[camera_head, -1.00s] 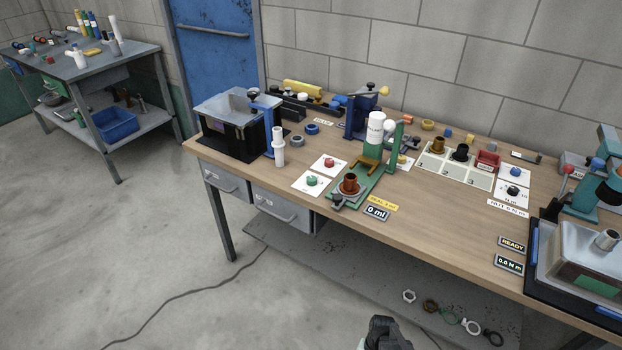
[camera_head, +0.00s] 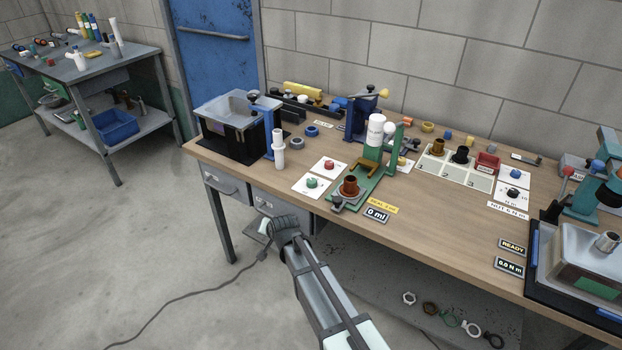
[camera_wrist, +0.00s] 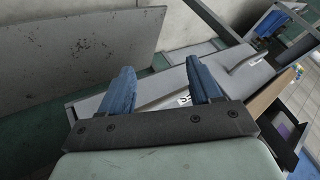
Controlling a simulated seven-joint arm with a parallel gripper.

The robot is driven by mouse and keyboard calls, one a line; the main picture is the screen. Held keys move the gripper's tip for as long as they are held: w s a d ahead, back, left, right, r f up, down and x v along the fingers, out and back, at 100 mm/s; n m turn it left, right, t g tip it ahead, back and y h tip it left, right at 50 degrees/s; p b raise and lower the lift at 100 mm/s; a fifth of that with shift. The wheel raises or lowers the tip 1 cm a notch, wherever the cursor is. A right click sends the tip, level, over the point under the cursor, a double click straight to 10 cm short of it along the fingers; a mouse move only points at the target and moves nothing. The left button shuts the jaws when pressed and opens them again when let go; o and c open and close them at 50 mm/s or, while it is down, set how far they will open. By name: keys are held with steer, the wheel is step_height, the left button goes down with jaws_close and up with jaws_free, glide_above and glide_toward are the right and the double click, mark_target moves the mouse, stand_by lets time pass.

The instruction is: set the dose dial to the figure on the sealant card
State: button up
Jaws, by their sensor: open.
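A green knob (camera_head: 311,182) and a red knob (camera_head: 328,164) each sit on a white plate left of the green dispenser stand (camera_head: 377,178). I cannot tell which knob is the dose dial, and their markings are too small to read. A yellow sealant card (camera_head: 382,205) lies in front of the stand; its figure is not clearly legible. Beside it a dark display (camera_head: 377,215) reads 0 ml. My gripper (camera_head: 265,228) is in front of the bench's drawers, below the top and apart from the knobs. The wrist view shows its blue fingers (camera_wrist: 162,88) open and empty.
A clear-lidded black box (camera_head: 236,125) and a blue clamp stand with a white tube (camera_head: 278,150) stand left of the knobs. Blue and black knobs, a tray (camera_head: 455,168) and a press are to the right. Nuts and rings lie below.

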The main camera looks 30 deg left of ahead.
steer(key=s+a+r+n+y, duration=0.2)
steer(key=a+r, duration=0.9)
steer(key=r, duration=0.2)
step_height(320, 180, up, 16)
steer(key=n+g+h, duration=0.4)
steer(key=n+h, duration=0.5)
steer(key=n, duration=1.3)
glide_above(311, 180)
step_height(311, 180, down, 14)
steer(key=shift+s+r, duration=0.1)
steer(key=shift+c, duration=0.2)
steer(key=c, duration=1)
